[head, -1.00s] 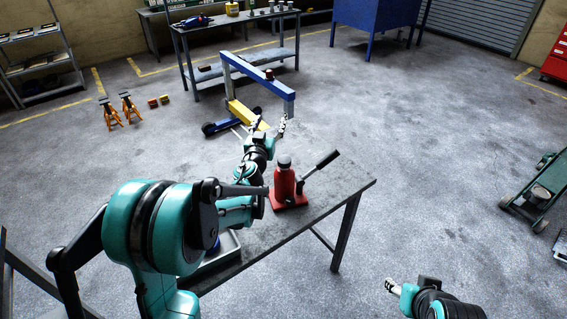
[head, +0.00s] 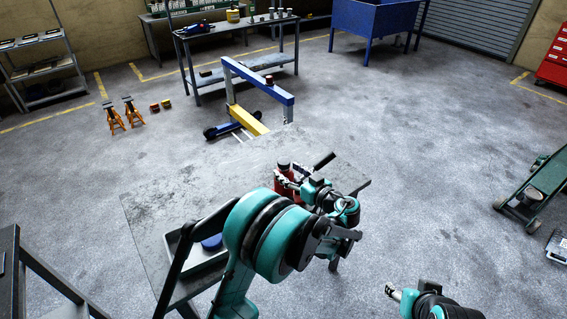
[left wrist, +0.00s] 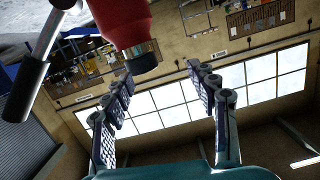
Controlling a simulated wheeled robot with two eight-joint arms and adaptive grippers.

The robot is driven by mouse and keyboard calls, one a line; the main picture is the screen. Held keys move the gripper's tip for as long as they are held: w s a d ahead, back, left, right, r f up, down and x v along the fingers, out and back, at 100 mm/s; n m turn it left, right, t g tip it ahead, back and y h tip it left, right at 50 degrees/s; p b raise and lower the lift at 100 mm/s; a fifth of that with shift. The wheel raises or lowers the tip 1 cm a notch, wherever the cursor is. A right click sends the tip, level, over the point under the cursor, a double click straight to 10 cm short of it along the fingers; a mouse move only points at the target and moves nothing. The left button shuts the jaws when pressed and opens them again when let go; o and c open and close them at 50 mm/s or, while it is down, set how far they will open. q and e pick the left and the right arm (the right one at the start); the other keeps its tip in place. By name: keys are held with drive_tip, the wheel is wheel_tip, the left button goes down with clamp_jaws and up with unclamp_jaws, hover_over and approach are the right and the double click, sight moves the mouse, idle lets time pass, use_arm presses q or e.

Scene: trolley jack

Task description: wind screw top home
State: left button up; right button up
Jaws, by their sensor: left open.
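The red bottle jack (head: 280,184) stands on the grey table (head: 160,205), partly hidden by my left gripper. Its dark screw top (head: 284,164) shows above the fingers. In the left wrist view the red jack body (left wrist: 118,18) hangs in from the top, and the dark top (left wrist: 143,58) points down the picture. My left gripper (head: 287,178) is open beside the jack. In the left wrist view its two fingers (left wrist: 160,80) are spread apart, with the dark top near the left finger; contact cannot be told. My right gripper (head: 393,292) is away from the table at bottom right, its finger gap unclear.
The black jack handle (head: 324,161) sticks up to the right of the jack. A grey tray (head: 180,262) with a blue item (head: 211,241) is on the near left of the table. A blue and yellow hoist (head: 258,80) stands behind. Floor to the right is mostly clear.

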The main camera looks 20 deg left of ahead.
sight(288, 166)
use_arm(q)
drive_tip(key=d, duration=0.1)
drive_tip(key=w+d+f+n+t+y, duration=0.1)
drive_tip(key=shift+w+d+f, duration=0.15)
drive_tip(key=shift+d+f, duration=0.15)
drive_tip(key=b+x, duration=0.1)
drive_tip(key=x, duration=0.5)
drive_tip(key=shift+w+a+b, duration=0.15)
drive_tip(key=shift+a+b, duration=0.2)
drive_tip(key=shift+w+a+r, duration=0.1)
drive_tip(key=shift+w+a, duration=0.2)
drive_tip(key=shift+a, duration=0.05)
drive_tip(key=shift+c, duration=0.2)
drive_tip(key=c, duration=1.1)
